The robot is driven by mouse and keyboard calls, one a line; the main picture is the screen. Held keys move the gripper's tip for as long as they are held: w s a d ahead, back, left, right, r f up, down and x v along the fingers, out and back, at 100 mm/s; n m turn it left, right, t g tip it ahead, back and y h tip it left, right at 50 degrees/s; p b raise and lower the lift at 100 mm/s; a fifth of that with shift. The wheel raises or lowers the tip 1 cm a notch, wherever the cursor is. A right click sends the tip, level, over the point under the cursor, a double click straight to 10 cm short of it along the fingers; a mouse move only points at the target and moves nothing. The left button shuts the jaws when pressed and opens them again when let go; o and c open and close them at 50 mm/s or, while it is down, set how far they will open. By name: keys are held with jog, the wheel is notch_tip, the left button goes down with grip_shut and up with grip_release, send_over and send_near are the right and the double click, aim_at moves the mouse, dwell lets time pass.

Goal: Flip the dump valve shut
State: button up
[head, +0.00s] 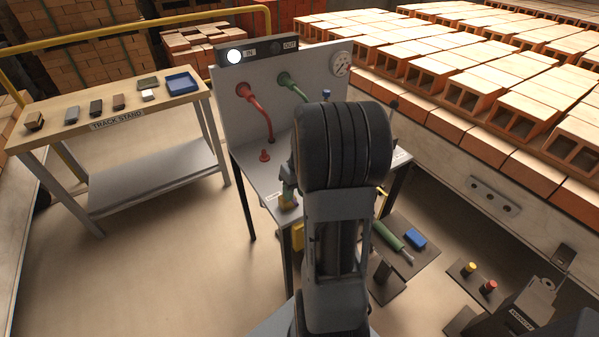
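A grey metal bench (245,165) with an upright back panel (228,88) stands in the middle of the head view. At its front edge, beside a small white label (272,197), is a grey-green fitting (288,177) with a yellow part (288,202) at its foot. It may be the dump valve; the label is too small to read and the handle position cannot be told. My dark arm stands in front of the bench and covers its middle and right. My gripper is hidden behind the arm, so its fingers do not show.
The panel carries a red pipe (255,105), a green pipe (290,85), a gauge (340,63) and a lit white lamp (234,56). A track stand (150,105) with small blocks is at left. Stacked hollow bricks (480,70) fill the right. Floor is clear between stand and bench.

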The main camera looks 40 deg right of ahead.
notch_tip(320, 180, up, 12)
jog(key=d, duration=0.2)
jog(key=shift+s+d+p, duration=0.15)
jog(key=shift+s+p, duration=0.05)
jog(key=shift+p, duration=0.2)
jog(key=s+a+r+n+t+h+p, duration=0.1)
jog(key=s+a, duration=0.2)
jog(key=a, duration=0.7)
jog(key=s+a+r+n+t+h+p, duration=0.1)
jog(key=s+a+t+p, duration=0.1)
jog(key=a, duration=0.8)
jog(key=shift+s+a, duration=0.35)
jog(key=shift+s, duration=0.55)
jog(key=shift+a, duration=0.1)
